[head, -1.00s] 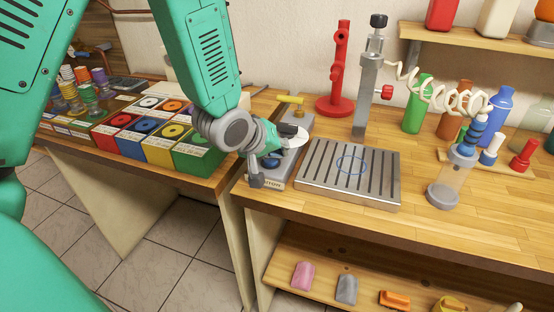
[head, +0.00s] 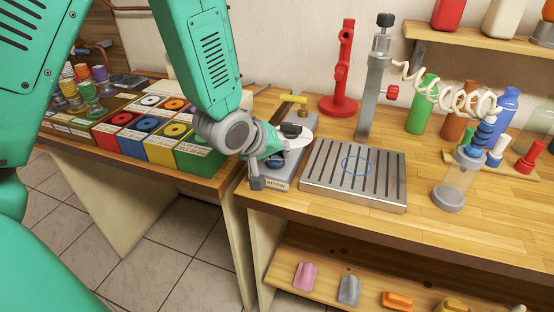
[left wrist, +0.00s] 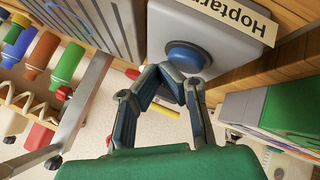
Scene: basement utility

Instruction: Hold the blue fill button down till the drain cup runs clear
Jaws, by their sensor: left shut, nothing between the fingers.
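The blue fill button (left wrist: 187,57) is a round domed button on a grey box (left wrist: 212,22) with a pale printed label. My left gripper (left wrist: 172,74) is shut and empty, with its fingertips at the button's lower edge in the left wrist view; I cannot tell whether they touch or press it. In the head view my left gripper (head: 272,158) is over the grey box (head: 280,178) and hides most of its top. A clear cup (head: 456,180) with a grey base stands on the bench at the right, under a blue fitting; whether it is the drain cup is unclear. My right gripper is out of view.
A slotted metal tray (head: 340,190) lies right of the box. Behind it stand a grey post (head: 374,95) with a coiled cream hose (head: 430,85) and a red stand (head: 340,75). Coloured boxes (head: 160,130) fill the left bench. Bottles stand at the back right.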

